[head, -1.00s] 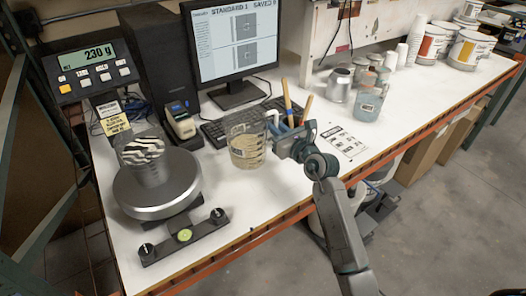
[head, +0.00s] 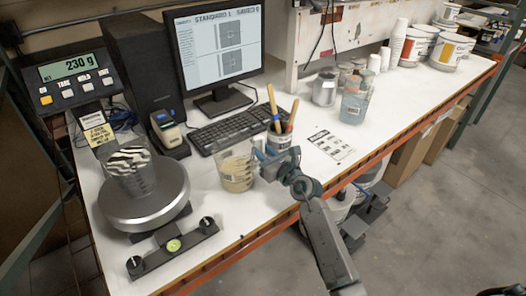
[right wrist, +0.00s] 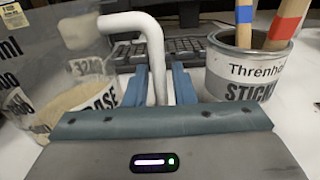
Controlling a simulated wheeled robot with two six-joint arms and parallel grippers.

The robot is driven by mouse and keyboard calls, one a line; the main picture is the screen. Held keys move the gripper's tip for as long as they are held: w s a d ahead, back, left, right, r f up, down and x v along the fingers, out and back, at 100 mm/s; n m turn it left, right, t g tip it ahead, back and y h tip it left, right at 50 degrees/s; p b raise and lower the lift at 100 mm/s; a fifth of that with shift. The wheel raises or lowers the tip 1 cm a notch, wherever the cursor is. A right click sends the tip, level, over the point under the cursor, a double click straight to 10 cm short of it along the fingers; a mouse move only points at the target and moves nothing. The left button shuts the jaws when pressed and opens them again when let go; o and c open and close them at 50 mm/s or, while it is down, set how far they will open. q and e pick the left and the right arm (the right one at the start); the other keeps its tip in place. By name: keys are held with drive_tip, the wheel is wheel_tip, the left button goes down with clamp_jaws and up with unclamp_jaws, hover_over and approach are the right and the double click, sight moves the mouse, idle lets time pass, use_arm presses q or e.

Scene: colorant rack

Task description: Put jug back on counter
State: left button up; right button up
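The jug (head: 237,172) is clear plastic with beige contents and a label. It is upright at the middle of the counter (head: 215,240). I cannot tell if its base touches the counter. In the right wrist view the jug (right wrist: 70,90) is on the left, its white handle (right wrist: 156,60) between my fingers. My right gripper (head: 267,165) is on the jug's right side, shut on the handle; the lower handle is hidden behind the gripper body in the wrist view (right wrist: 160,90). My left gripper is not in view.
The keyboard (head: 230,130) is behind the jug. A scale (head: 145,205) with a patterned container (head: 130,165) is at left. Another clear jug (head: 354,105) stands farther right.

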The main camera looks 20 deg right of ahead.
drive_tip(key=shift+o, duration=0.6)
drive_tip(key=shift+r, duration=0.1)
drive_tip(key=b+v, duration=0.1)
drive_tip(key=v, duration=1.1)
drive_tip(key=shift+r, duration=0.15)
